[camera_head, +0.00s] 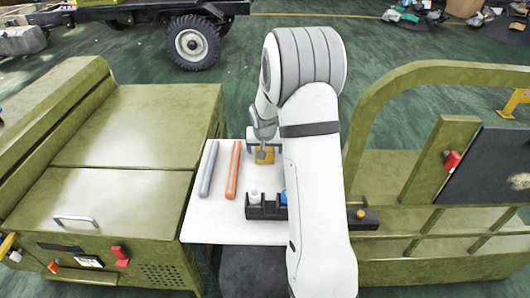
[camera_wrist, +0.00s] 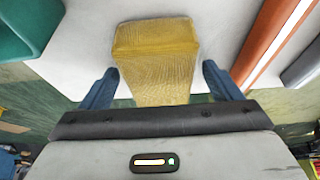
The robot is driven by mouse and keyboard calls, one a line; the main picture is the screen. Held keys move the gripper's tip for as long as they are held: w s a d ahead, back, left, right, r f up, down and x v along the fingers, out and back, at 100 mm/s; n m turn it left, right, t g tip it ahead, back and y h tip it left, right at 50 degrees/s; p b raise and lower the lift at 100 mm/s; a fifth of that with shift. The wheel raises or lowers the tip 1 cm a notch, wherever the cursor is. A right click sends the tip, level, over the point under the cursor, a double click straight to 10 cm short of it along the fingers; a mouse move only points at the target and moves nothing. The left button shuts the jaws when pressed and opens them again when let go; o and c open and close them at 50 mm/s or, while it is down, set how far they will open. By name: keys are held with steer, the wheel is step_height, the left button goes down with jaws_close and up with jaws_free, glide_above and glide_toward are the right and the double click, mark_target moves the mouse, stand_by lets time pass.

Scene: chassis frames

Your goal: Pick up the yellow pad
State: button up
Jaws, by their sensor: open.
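The yellow pad (camera_wrist: 155,60) lies on the white surface near its far edge. In the wrist view it sits between the two blue fingertips of my gripper (camera_wrist: 160,88), with a gap showing on each side. My gripper is open and holds nothing. In the head view the pad (camera_head: 264,157) is partly covered by my gripper (camera_head: 263,150), which is over or around it. The exact height of the fingers against the pad cannot be told.
On the white table (camera_head: 215,230), an orange bar (camera_head: 233,170) and a grey bar (camera_head: 208,169) lie left of the pad. A black tray (camera_head: 266,210) with small bottles stands nearer. Olive green machine bodies (camera_head: 120,200) flank the table. A teal object (camera_wrist: 25,30) shows in the wrist view.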

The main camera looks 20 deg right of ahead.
steer(key=shift+f, duration=0.15)
steer(key=shift+c, duration=0.4)
steer(key=c, duration=1)
steer(key=shift+r+p, duration=0.4)
step_height(320, 180, up, 10)
steer(key=shift+f+p, duration=0.1)
steer(key=shift+p, duration=0.5)
